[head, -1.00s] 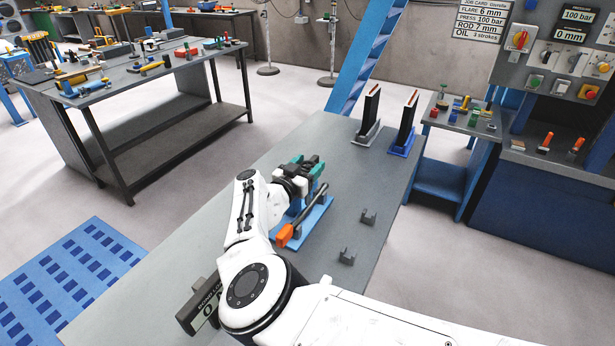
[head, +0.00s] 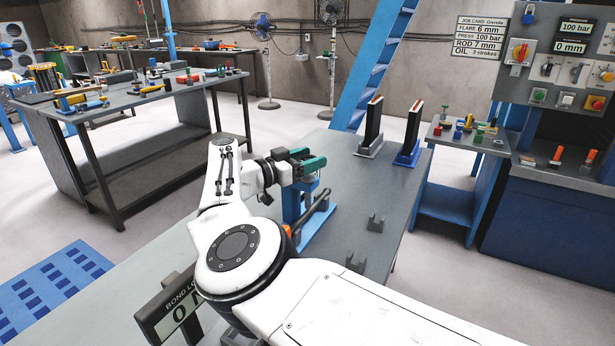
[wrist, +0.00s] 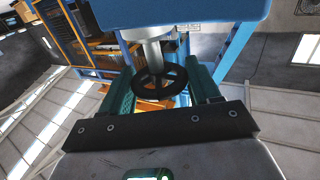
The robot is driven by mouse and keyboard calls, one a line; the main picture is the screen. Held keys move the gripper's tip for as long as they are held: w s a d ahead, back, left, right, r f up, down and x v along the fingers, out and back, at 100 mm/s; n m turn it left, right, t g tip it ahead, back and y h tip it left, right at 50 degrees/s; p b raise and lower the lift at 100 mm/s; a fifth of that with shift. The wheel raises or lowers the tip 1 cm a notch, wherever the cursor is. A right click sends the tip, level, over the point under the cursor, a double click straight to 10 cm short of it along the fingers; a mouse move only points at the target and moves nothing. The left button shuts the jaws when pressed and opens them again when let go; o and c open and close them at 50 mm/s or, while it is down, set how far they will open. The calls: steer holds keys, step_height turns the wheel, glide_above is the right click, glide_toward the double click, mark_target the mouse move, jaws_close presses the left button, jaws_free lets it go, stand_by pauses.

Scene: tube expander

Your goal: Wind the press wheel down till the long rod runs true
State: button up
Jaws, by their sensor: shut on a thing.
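The blue press (head: 293,200) stands on the grey bench, partly behind my arm. In the wrist view its black spoked press wheel (wrist: 160,84) sits below a pale shaft, between my green fingers. My gripper (head: 310,165) is shut on the wheel; it also shows in the wrist view (wrist: 160,75). The exact finger contact is hard to see. A long dark rod (head: 316,209) with an orange end lies slanting beside the press, below my gripper. Its near end is partly hidden by my arm, and I cannot tell whether it runs true.
Two dark upright plates (head: 373,125) stand at the bench's far end. Small grey brackets (head: 375,223) sit on its right side. A sign (head: 178,318) reading "BOND LO…" stands near left, partly hidden. A control panel (head: 560,62) reads 100 bar and 0 mm.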

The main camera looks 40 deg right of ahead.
steer(key=shift+r+m+g+b, duration=0.1)
steer(key=shift+m+g+b, duration=0.55)
steer(key=shift+b, duration=1.15)
steer(key=shift+d, duration=0.1)
steer(key=o, duration=1)
steer(key=shift+c, duration=0.2)
steer(key=w+a+b, duration=0.1)
steer(key=a+b, duration=0.1)
steer(key=a, duration=0.8)
steer(key=shift+w+a+b, duration=0.3)
steer(key=shift+w+b, duration=0.1)
